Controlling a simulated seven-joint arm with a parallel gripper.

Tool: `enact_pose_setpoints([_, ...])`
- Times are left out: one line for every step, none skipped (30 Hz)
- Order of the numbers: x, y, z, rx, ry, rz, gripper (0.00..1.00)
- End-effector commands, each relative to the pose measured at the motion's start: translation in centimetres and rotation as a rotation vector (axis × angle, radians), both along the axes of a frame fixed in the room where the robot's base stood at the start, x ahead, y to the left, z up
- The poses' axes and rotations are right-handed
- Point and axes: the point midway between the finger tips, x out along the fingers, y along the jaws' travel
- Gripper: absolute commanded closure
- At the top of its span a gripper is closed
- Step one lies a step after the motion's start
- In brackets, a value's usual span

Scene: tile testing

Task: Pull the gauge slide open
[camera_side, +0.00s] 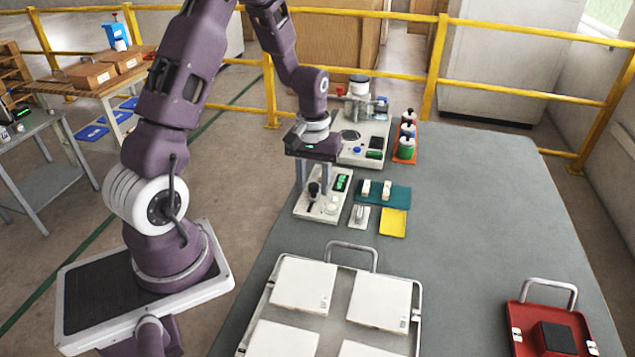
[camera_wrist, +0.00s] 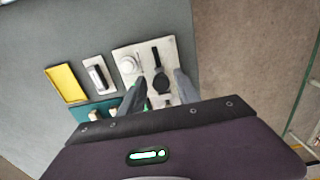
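The gauge (camera_side: 330,204) is a pale flat plate on the grey table. It carries a green display (camera_side: 341,182), a round white part (camera_side: 332,205) and a black slide with a knob (camera_side: 314,188). In the wrist view the gauge (camera_wrist: 124,52) shows the black slide (camera_wrist: 158,58) running along its plate. My gripper (camera_side: 313,186) is open and empty above the gauge, pointing down. In the wrist view its two fingers (camera_wrist: 158,77) stand apart on either side of the black knob. Whether the fingertips touch it I cannot tell. The display is partly hidden behind a finger.
A small white and metal block (camera_side: 359,215), a yellow pad (camera_side: 393,223) and a teal tray (camera_side: 398,195) with white pieces lie right of the gauge. A larger instrument (camera_side: 352,152) and an orange bottle rack (camera_side: 400,157) stand behind. A tile tray (camera_side: 337,310) lies in front.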

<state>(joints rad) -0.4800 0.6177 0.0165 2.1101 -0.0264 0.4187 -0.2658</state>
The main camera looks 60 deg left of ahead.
Motion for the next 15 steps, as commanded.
enact_pose_setpoints([0.0, 0.0, 0.0, 0.001, -0.001, 0.001, 0.56])
enact_pose_setpoints([0.0, 0.0, 0.0, 0.001, -0.001, 0.001, 0.56])
enact_pose_setpoints([0.0, 0.1, 0.0, 0.001, -0.001, 0.001, 0.56])
enact_pose_setpoints([0.0, 0.1, 0.0, 0.001, -0.001, 0.001, 0.56])
enact_pose_setpoints([0.0, 0.1, 0.0, 0.001, -0.001, 0.001, 0.56])
enact_pose_setpoints([0.0, 0.1, 0.0, 0.002, -0.002, 0.001, 0.56])
enact_pose_setpoints([0.1, 0.1, 0.0, 0.002, -0.002, 0.001, 0.56])
enact_pose_setpoints([0.1, 0.1, 0.0, 0.002, -0.002, 0.001, 0.56])
enact_pose_setpoints([0.1, 0.1, 0.1, 0.003, -0.003, 0.002, 0.56])
enact_pose_setpoints([0.1, 0.1, 0.3, 0.004, -0.004, 0.002, 0.56])
enact_pose_setpoints([0.1, 0.2, 0.5, 0.004, -0.005, 0.002, 0.56])
enact_pose_setpoints([0.2, 0.2, 0.9, 0.004, -0.006, 0.002, 0.56])
enact_pose_setpoints([0.1, 0.2, 1.3, 0.004, -0.004, 0.002, 0.56])
enact_pose_setpoints([0.2, 0.2, 1.6, 0.005, -0.006, 0.002, 0.56])
enact_pose_setpoints([0.1, 0.2, 2.0, 0.005, -0.005, 0.002, 0.56])
